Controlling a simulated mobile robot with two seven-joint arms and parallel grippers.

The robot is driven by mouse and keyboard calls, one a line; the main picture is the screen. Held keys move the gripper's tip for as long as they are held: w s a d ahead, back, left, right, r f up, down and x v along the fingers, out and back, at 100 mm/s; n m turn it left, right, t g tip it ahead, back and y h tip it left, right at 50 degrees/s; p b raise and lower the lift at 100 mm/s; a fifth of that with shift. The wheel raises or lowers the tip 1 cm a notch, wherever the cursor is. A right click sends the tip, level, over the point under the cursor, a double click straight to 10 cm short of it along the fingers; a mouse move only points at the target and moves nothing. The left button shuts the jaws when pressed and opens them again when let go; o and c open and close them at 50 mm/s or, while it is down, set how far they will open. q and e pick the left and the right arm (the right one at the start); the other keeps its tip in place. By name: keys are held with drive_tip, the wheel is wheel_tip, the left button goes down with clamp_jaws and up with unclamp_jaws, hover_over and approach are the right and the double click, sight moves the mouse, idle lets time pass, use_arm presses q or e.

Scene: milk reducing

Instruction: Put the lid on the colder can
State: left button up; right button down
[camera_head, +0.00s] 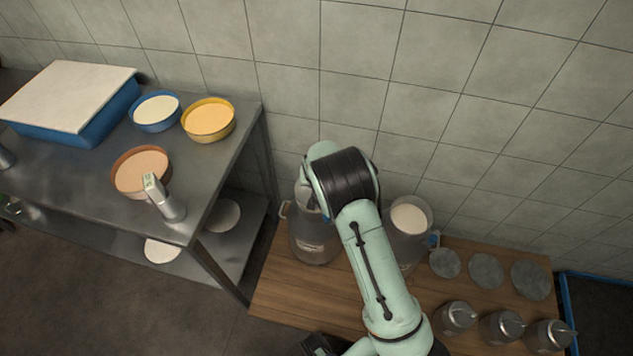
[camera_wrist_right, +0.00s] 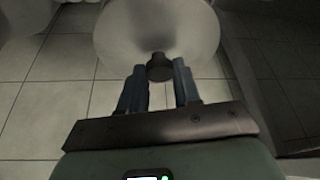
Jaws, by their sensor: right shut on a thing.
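My right gripper (camera_wrist_right: 158,85) is shut on the dark knob of a round, pale lid (camera_wrist_right: 157,25), which shows in the wrist view. In the head view this gripper is hidden behind my right arm, by the left can. The left can (camera_head: 312,246) is a grey metal can with a side handle on the wooden table; my arm covers most of its top. The right can (camera_head: 405,250) stands to its right, open, with pale milk inside. I cannot tell whether the lid touches a can.
The wooden table (camera_head: 290,295) also bears several grey discs (camera_head: 486,270) and small metal pots (camera_head: 501,326) on its right. A metal table (camera_head: 210,165) on the left holds a blue tub (camera_head: 75,95), bowls and a small device with a display (camera_head: 166,200). A tiled wall stands behind.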

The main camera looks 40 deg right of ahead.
drive_tip(key=shift+c, duration=1.2)
unclamp_jaws()
use_arm(q)
drive_tip(key=shift+r, duration=0.1)
use_arm(e)
drive_tip(key=shift+r, duration=0.15)
drive_tip(key=shift+r+p, duration=1.45)
drive_tip(key=shift+r, duration=0.55)
drive_tip(key=shift+r+p, duration=0.8)
drive_tip(key=shift+r, duration=0.6)
use_arm(q)
drive_tip(key=w+r, duration=0.1)
drive_tip(key=r, duration=0.2)
drive_tip(key=w+r, duration=0.1)
drive_tip(key=r, duration=0.1)
drive_tip(key=shift+w, duration=0.35)
use_arm(e)
drive_tip(key=shift+c, duration=0.3)
clamp_jaws()
